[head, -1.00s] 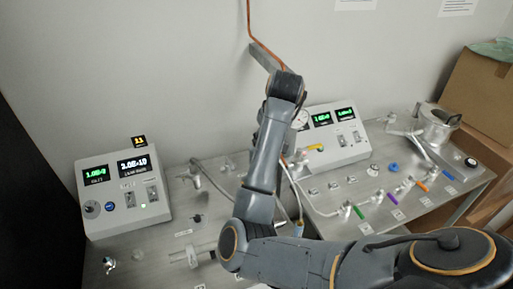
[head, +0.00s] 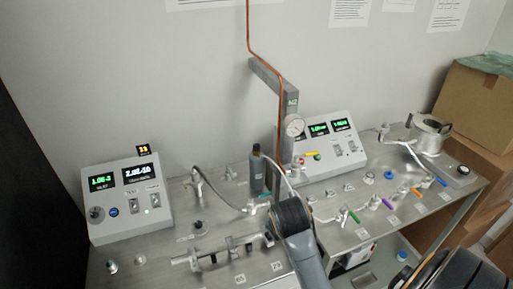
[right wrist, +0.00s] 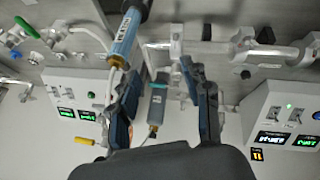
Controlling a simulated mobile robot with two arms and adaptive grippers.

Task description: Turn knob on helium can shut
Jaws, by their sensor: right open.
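A grey-blue cylindrical can (head: 257,178) with a dark cap stands upright on the metal bench, near the middle of the head view. A grey-blue labelled can (right wrist: 158,92) shows between my right gripper's fingers in the upside-down right wrist view, seemingly beyond the fingertips. A brighter blue labelled cylinder (right wrist: 124,36) with a dark end is nearer, beside the left finger. I cannot read the labels or make out a knob. My right gripper (right wrist: 193,72) is open and empty. In the head view my right arm hides it. My left gripper is not in view.
Two control boxes stand at the left (head: 128,198) and right (head: 325,145) of the bench. Coloured valve handles and hoses crowd the bench. A cardboard box (head: 485,100) stands at far right.

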